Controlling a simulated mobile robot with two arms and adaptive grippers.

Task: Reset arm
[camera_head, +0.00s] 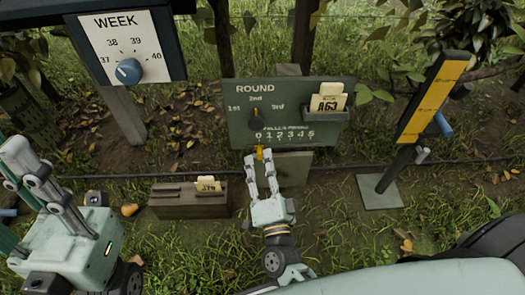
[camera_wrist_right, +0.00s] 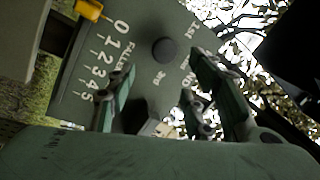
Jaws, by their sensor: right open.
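My right gripper (camera_head: 261,160) is open and empty in front of the lower part of the green ROUND board (camera_head: 240,128). Its two fingers also show in the wrist view (camera_wrist_right: 160,88), with the board's black knob (camera_wrist_right: 163,50) beyond them. A yellow slider (camera_head: 259,149) on the "fallen pears" scale is close to the fingertips in the head view. In the wrist view the slider (camera_wrist_right: 90,10) sits by the 0, outside the fingers; contact is not clear. My left gripper (camera_head: 25,165) is at the left edge, partly cut off, its jaw opening unclear.
A WEEK dial (camera_head: 129,71) stands at upper left. A tagged brown box (camera_head: 165,207) lies on the ground left of my right gripper. A yellow gauge post (camera_head: 432,97) stands at right. The board holds an A63 card (camera_head: 327,103). Grass and leaves surround them.

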